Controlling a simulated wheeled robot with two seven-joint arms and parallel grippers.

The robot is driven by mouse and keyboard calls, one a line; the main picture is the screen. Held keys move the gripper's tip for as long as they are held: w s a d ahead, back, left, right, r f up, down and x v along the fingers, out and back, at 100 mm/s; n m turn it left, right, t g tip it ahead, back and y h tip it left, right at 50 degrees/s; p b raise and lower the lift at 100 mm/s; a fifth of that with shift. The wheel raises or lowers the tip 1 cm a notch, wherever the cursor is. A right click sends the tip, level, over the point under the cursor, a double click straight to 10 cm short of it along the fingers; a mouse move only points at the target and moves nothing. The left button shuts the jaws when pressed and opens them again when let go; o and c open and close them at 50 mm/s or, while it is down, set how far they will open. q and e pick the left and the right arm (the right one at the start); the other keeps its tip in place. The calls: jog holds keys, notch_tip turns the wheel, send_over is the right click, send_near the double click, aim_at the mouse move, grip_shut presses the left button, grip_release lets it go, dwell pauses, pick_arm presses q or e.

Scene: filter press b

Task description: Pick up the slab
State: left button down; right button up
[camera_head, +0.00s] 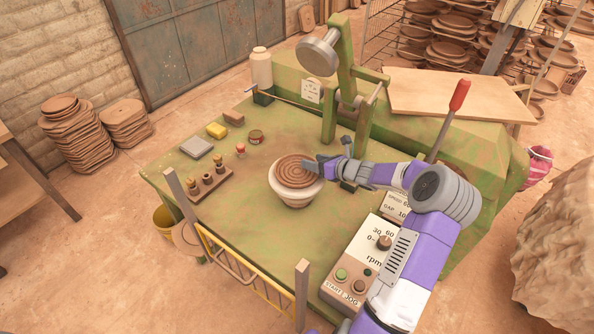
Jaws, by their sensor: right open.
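A flat grey block (196,147), which looks most like a slab, lies on the left part of the green machine top (250,205). A round brown piece with spiral rings (296,171) sits on a pale round mould (297,199) in the middle; I cannot tell for sure which piece is the slab. My right gripper (316,166) is open, its tips at the right edge of the ringed piece. I cannot tell whether they touch it. My left gripper is out of view.
A green lever arm with a grey disc (317,56) stands behind the mould. A red-handled lever (459,95) and a control panel (361,260) are at the right. A wooden tool rack (208,186), yellow sponge (217,130) and yellow guard rail (245,270) are at the left and front.

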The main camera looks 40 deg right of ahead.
jog(key=shift+w+a+f, duration=0.15)
jog(key=shift+f, duration=0.15)
